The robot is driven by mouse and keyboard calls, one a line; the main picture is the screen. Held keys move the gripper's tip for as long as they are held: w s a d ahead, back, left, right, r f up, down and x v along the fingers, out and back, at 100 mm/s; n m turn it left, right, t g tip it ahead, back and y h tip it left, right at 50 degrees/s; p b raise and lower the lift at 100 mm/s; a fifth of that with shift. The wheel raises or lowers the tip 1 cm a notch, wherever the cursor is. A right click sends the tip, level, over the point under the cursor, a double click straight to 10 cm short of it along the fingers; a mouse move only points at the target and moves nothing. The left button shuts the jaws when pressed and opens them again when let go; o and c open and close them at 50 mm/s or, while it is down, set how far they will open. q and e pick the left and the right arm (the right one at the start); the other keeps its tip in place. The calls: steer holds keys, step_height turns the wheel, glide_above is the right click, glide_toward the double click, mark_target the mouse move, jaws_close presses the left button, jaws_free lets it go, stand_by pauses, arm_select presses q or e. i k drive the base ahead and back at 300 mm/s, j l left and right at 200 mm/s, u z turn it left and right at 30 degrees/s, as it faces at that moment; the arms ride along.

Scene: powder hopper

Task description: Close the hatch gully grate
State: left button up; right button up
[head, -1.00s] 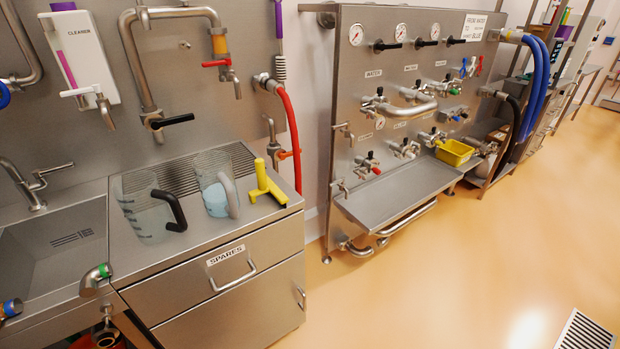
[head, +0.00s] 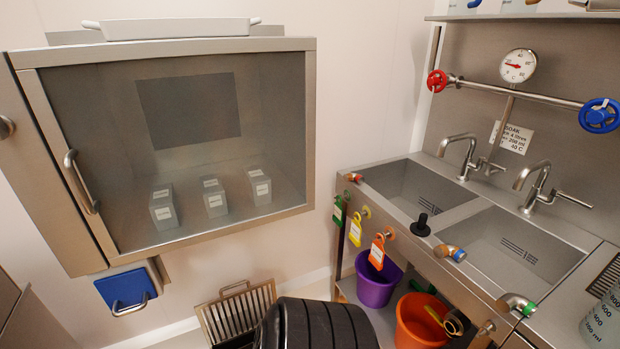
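A slotted metal grate (head: 240,314) stands tilted up near the wall, low in the head view, below the glass-fronted cabinet. A small bar handle (head: 234,287) shows at its top edge. A dark opening shows at its foot, cut off by the bottom of the picture. A black ribbed object (head: 318,325) stands in front and hides the grate's lower right side.
The glass-fronted cabinet (head: 305,130) hangs on the wall with small labelled boxes inside. A blue pad with a handle (head: 126,289) is below it. A double sink (head: 408,190) stands at right, with a purple bucket (head: 376,281) and an orange bucket (head: 420,322) underneath.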

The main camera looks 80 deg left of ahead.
mark_target(198, 307)
steer(key=u, duration=3.25)
